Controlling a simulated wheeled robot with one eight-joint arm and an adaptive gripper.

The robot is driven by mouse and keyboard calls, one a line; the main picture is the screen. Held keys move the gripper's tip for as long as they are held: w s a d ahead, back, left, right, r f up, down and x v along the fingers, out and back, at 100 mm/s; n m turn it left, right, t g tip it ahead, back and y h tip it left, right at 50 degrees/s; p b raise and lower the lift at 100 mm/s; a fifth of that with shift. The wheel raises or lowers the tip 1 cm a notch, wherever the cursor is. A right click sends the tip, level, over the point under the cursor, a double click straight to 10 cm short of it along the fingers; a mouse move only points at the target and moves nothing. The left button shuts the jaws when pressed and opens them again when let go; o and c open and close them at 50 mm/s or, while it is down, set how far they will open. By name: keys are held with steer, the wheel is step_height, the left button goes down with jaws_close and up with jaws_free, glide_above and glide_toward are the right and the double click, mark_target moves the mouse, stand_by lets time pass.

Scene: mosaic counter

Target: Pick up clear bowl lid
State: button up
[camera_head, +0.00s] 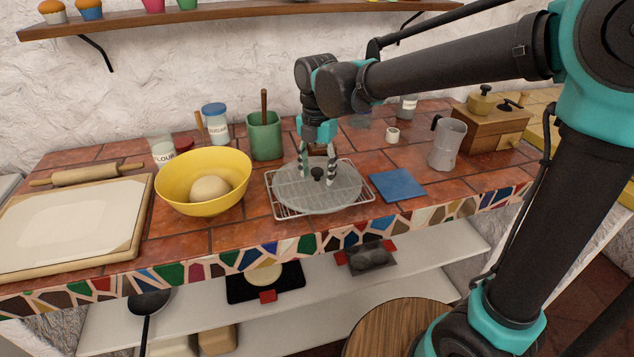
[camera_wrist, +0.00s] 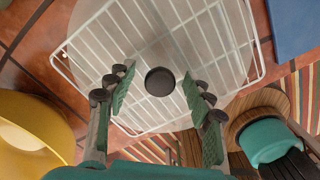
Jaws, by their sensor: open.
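The clear bowl lid (camera_head: 340,193) is a round, see-through disc with a dark knob (camera_head: 317,173) at its centre. It lies on a white wire rack (camera_head: 283,211) on the tiled counter. In the wrist view the knob (camera_wrist: 160,82) shows as a dark round cap, with the rack's wires seen through the lid (camera_wrist: 120,50). My gripper (camera_head: 317,178) points down over the lid, its fingers on either side of the knob. In the wrist view my gripper (camera_wrist: 158,95) is open, with visible gaps between the fingers and the knob. I cannot tell whether the fingertips touch the lid.
A yellow bowl (camera_head: 175,185) with dough stands left of the rack. A green crock (camera_head: 264,138) stands behind it, and a blue cloth (camera_head: 397,184) lies to the right. A moka pot (camera_head: 447,145) and a grinder (camera_head: 490,132) stand farther right. The mosaic front edge (camera_head: 300,245) is close.

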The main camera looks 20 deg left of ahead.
steer(key=shift+c, duration=0.5)
jaws_close()
steer(key=shift+r, duration=0.1)
